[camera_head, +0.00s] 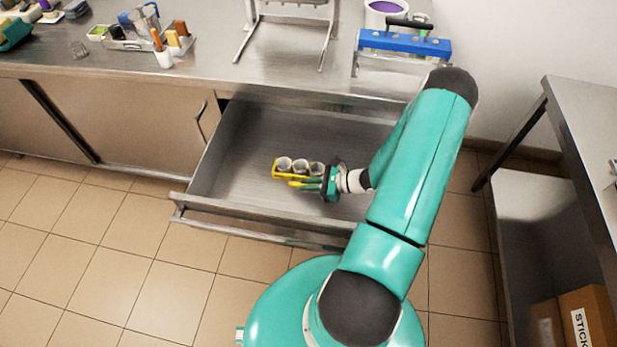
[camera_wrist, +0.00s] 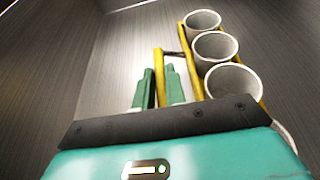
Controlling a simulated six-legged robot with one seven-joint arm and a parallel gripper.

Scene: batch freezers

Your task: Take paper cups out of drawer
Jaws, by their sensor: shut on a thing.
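Three white paper cups (camera_head: 300,166) stand upright in a row in a yellow holder (camera_head: 277,172), inside the open metal drawer (camera_head: 235,165). The wrist view shows the cups (camera_wrist: 215,48) from close by, with the yellow holder (camera_wrist: 190,70) around them. My gripper (camera_head: 303,184) is at the near side of the holder, with its green fingers (camera_wrist: 158,84) shut on a yellow upright part of it. The holder's underside is hidden, so I cannot tell whether it touches the drawer floor.
The steel counter (camera_head: 200,75) overhangs the drawer's back. On it stand a metal stand (camera_head: 285,10), a blue rack (camera_head: 405,43) and a tray of utensils (camera_head: 140,42). A steel table (camera_head: 590,130) stands at right. The drawer's left part and the tiled floor before it are clear.

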